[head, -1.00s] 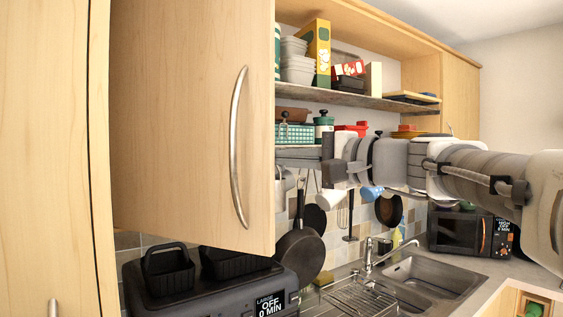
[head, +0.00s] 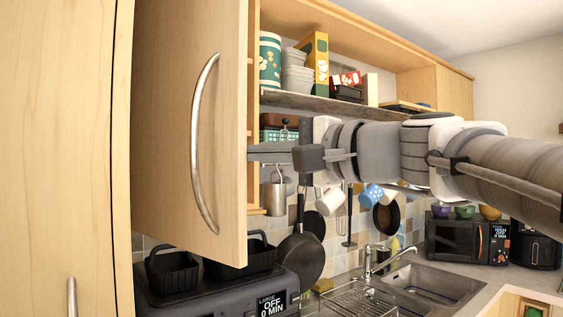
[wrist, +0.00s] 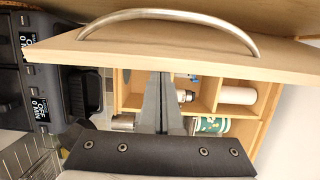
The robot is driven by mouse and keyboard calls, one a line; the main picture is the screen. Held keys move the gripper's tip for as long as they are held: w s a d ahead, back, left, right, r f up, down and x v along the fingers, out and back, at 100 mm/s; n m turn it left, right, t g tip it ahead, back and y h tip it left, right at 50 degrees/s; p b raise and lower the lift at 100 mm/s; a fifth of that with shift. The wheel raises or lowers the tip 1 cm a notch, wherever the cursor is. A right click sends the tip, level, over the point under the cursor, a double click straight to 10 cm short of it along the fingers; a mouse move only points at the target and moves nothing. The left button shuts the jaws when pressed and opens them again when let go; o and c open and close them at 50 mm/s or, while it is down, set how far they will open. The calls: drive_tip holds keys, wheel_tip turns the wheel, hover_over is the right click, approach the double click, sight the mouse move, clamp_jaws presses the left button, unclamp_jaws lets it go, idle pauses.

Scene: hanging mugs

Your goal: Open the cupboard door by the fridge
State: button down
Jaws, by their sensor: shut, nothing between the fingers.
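The wooden cupboard door (head: 165,120) at the left of the head view stands partly open, swung out from the cupboard. Its curved metal handle (head: 196,145) is on the outer face; it also shows across the top of the wrist view (wrist: 165,17). My gripper (head: 254,154) is shut and empty. Its fingers point left at the door's free edge, on the inner side and away from the handle. In the wrist view the closed fingertips (wrist: 160,75) reach the door's lower edge; I cannot tell whether they touch it. Open shelves show behind the fingers.
A dark appliance (head: 225,285) stands under the door. The sink (head: 430,285) and microwave (head: 458,240) are to the right.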

sight(197, 152)
drive_tip(key=s+a, duration=0.2)
drive_tip(key=s+a+b, duration=0.1)
drive_tip(key=s+a, duration=0.1)
drive_tip(key=s, duration=0.1)
drive_tip(key=shift+s+a, duration=0.1)
drive_tip(key=shift+s, duration=0.2)
